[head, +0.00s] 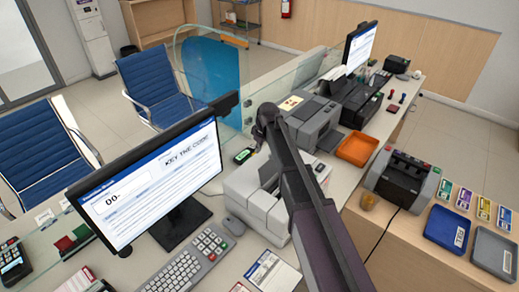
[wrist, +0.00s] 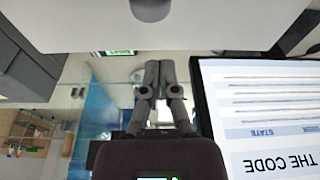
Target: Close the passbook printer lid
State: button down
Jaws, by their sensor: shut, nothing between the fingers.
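The pale, boxy machine that I take to be the passbook printer (head: 257,208) stands on the counter just right of the near monitor. A dark opening shows in its top, and my arm covers part of it. I cannot make out the lid's angle. In the wrist view, which is upside down, a broad pale surface (wrist: 150,28) fills the top edge close to my gripper. It looks like part of this machine. My gripper (wrist: 158,66) is shut and empty, its fingers together, pointing away from the camera. No contact with the pale surface can be made out.
The near monitor (head: 150,180) stands left of my arm, close to the gripper in the wrist view (wrist: 255,110). A grey machine (head: 312,122), orange tray (head: 357,149) and note counter (head: 402,178) stand right. A glass screen runs behind.

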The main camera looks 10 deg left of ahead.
jog(key=shift+s+d+r+p, duration=0.15)
jog(key=shift+s+d, duration=0.2)
jog(key=shift+d, duration=0.2)
jog(key=shift+s+d+f+p, duration=0.15)
jog(key=shift+s+d, duration=0.15)
jog(key=shift+d, duration=0.3)
jog(key=shift+s+d+r+p, duration=0.15)
jog(key=shift+s+d, duration=0.2)
jog(key=shift+d, duration=0.2)
jog(key=shift+s+a, duration=0.1)
jog(key=shift+s, duration=0.05)
jog(key=shift+r, duration=0.1)
